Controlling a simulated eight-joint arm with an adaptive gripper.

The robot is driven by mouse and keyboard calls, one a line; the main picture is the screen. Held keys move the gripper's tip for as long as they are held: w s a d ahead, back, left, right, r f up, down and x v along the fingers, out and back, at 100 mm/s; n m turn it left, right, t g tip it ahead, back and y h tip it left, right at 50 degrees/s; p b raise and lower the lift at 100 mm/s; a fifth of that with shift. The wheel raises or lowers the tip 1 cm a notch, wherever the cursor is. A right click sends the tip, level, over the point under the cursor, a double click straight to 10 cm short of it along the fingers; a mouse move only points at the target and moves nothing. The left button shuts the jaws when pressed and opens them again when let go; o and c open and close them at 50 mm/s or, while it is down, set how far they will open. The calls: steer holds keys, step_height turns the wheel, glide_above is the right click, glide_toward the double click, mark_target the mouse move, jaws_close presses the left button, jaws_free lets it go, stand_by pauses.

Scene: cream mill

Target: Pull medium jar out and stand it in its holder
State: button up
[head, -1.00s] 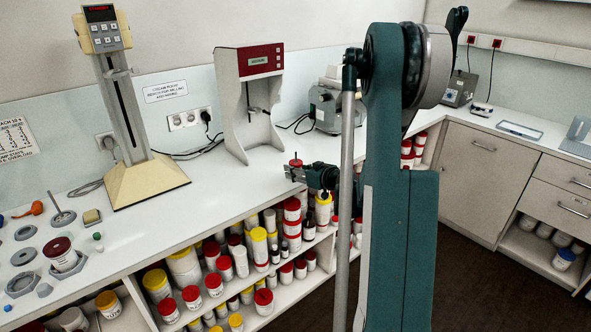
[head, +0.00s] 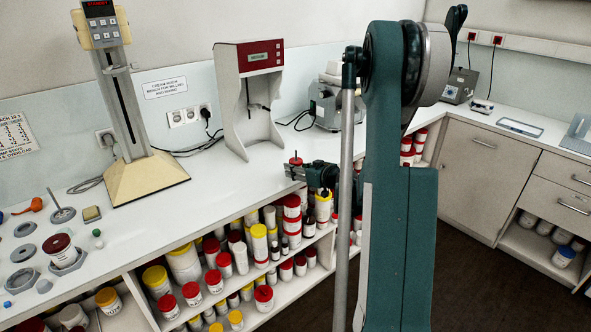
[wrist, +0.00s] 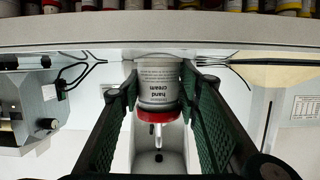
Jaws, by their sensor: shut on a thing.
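The held jar, a white hand cream jar (wrist: 158,90) with a red lid, sits between my fingers in the wrist view, which is upside down. A short pale stem stands out of the lid. In the head view only its red top (head: 295,161) shows clearly. My gripper (head: 298,173) is shut on the jar above the front of the counter, in front of the red-panelled mill (head: 262,58). Grey holders (head: 23,253) lie on the counter at far left. I cannot tell which holder fits the held jar.
A stand with a cream base (head: 148,181) rises between the mill and the holders. Shelves under the counter hold several red- and yellow-lidded jars (head: 258,245). A grey machine (head: 328,105) stands right of the mill. The counter front (head: 215,205) is clear.

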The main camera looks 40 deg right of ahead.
steer(key=shift+f, duration=0.25)
steer(key=o, duration=1.1)
steer(key=shift+c, duration=0.2)
steer(key=o, duration=0.6)
steer(key=shift+c, duration=0.2)
steer(key=shift+s, duration=0.1)
steer(key=v, duration=0.7)
steer(key=shift+s, duration=0.35)
steer(key=shift+r, duration=0.15)
